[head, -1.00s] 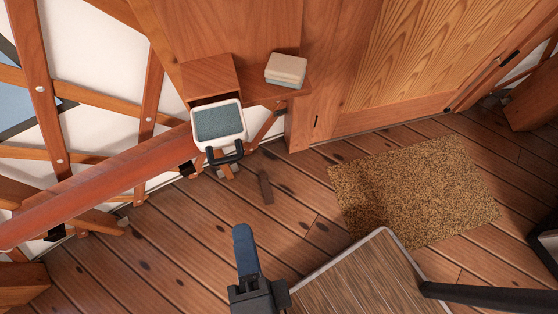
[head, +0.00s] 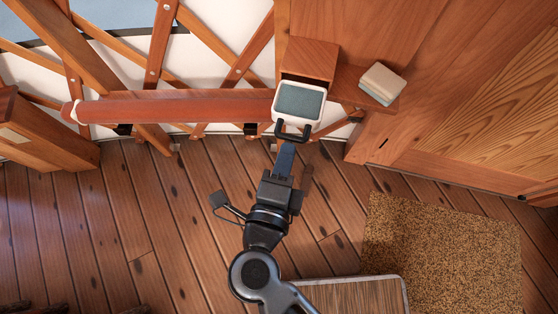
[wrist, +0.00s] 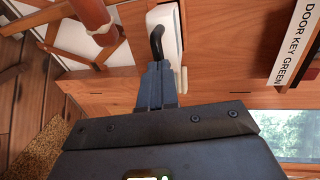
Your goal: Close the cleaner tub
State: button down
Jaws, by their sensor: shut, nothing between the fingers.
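The cleaner tub (head: 275,105) is a white-rimmed tray with a blue-grey inside, sticking out from under a wooden housing (head: 310,58) on the wall. Its black handle (head: 294,136) is on the side facing me. In the wrist view the white tub (wrist: 172,22) and its dark handle (wrist: 155,40) are just beyond my fingertips. My gripper (head: 287,148) is shut and empty, its blue fingers pointing at the handle. The fingertips (wrist: 155,66) look very close to the handle; I cannot tell whether they touch. The tub's far end is hidden under the housing.
A small shelf (head: 392,103) right of the tub holds stacked pale blocks (head: 383,82). A red-brown rail (head: 180,106) runs along the lattice wall at left. A wooden door (head: 490,130) and a brown mat (head: 440,250) are at right. The plank floor (head: 130,220) at left is clear.

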aim_at(299, 109)
jog(key=shift+w+d+f, duration=0.1)
jog(key=shift+w+d, duration=0.05)
jog(key=shift+w, duration=0.4)
jog(key=shift+w+d, duration=0.1)
jog(key=shift+w, duration=0.1)
jog(key=p+x, duration=0.1)
jog(key=x, duration=0.2)
jog(key=r+p+x, duration=0.1)
jog(key=p+x, duration=0.1)
jog(key=x, duration=0.1)
jog(key=p+x, duration=0.1)
jog(key=x, duration=0.2)
jog(key=shift+w+d+r+p, duration=0.15)
jog(key=shift+w+r+p, duration=0.25)
jog(key=shift+w+r, duration=0.1)
jog(key=shift+w+d+f, duration=0.1)
jog(key=shift+w, duration=0.1)
